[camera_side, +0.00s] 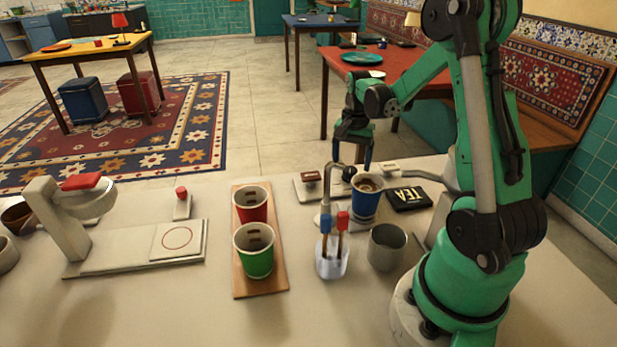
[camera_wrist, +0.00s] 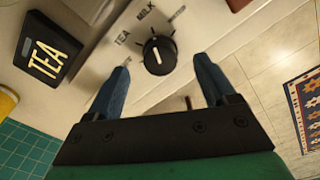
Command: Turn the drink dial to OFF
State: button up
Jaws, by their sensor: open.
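The drink dial (camera_wrist: 159,55) is a round black knob with a white line, on a pale panel in the wrist view. The line runs nearly straight up and down in the picture, its top end leaning slightly toward the MILK label (camera_wrist: 146,13). A TEA label (camera_wrist: 122,40) is to its left; a third label (camera_wrist: 177,13) at upper right is too blurred to read. My gripper (camera_wrist: 163,60) is open, its blue fingers on either side of the dial with gaps. In the side view my gripper (camera_side: 353,154) points down behind the blue cup (camera_side: 367,197).
A black TEA box (camera_side: 408,198) lies close right of the blue cup. A clear holder with blue and red sticks (camera_side: 332,262) and a grey cup (camera_side: 387,247) stand in front. Red (camera_side: 251,205) and green (camera_side: 254,251) cups stand on a wooden board (camera_side: 262,288).

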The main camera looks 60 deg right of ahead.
jog(key=shift+f, duration=1)
grip_shut()
jog(key=shift+n, duration=0.3)
jog(key=n, duration=1.9)
jog(key=shift+n, duration=0.4)
